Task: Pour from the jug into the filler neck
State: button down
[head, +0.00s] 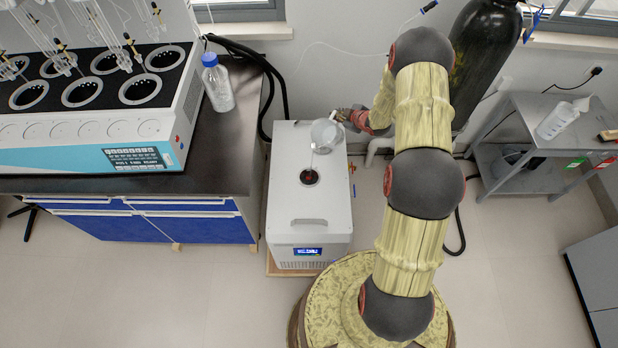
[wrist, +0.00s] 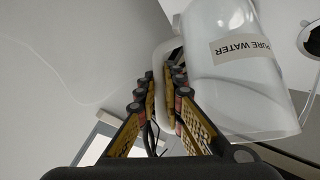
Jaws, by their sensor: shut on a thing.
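A clear jug (head: 326,133) is tilted over the top of a white box-shaped unit (head: 290,205). In the wrist view the jug (wrist: 215,85) carries a label reading "PURE WATER". My gripper (head: 346,117) is at the jug's right; in the wrist view my gripper (wrist: 162,85) is shut on the jug's white handle. The filler neck (head: 310,176) is a dark round opening in the unit's top, just in front of the jug. A thin pale streak runs from the jug's lip to the neck; I cannot tell surely that it is liquid. The jug's fill level is unclear.
A dark-topped bench (head: 210,150) with a multi-position distiller (head: 100,110) and a blue-capped bottle (head: 217,83) stands left. A dark gas cylinder (head: 478,60) stands behind my arm. A grey cart (head: 540,130) is at right. Floor between is open.

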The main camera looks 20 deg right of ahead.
jog(key=shift+s+a+r+n+t+h+b, duration=0.5)
jog(key=shift+a+r+t+h+b, duration=0.2)
jog(key=shift+b, duration=1.85)
dwell(0.9)
jog(key=shift+s+a+f+n+t+h+b, duration=0.35)
jog(key=shift+a+f+n+b, duration=0.2)
jog(key=shift+b, duration=1.6)
dwell(2.4)
